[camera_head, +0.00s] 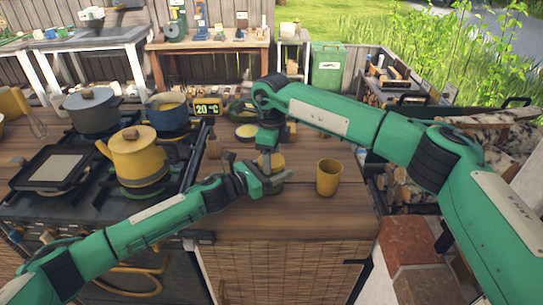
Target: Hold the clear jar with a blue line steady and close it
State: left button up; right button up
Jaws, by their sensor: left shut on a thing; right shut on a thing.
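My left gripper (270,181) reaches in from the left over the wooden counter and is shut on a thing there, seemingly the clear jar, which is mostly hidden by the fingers. A blue line cannot be made out. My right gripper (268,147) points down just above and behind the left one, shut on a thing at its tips. A round yellowish piece (272,161), seemingly the lid, shows right below it. I cannot tell whether this piece rests on the jar or is apart from it.
A yellow cup (328,178) stands on the counter (320,215) to the right. A stove with a yellow kettle (138,155), a grey pot (93,112) and a blue pot (168,112) is on the left. Behind the grippers are a yellow-topped container (246,131) and a temperature display (207,109).

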jog(key=o, duration=1)
jog(key=shift+o, duration=0.4)
jog(key=shift+a, duration=0.1)
jog(key=shift+s, duration=0.15)
jog(key=shift+r, duration=2.3)
jog(key=shift+c, duration=0.2)
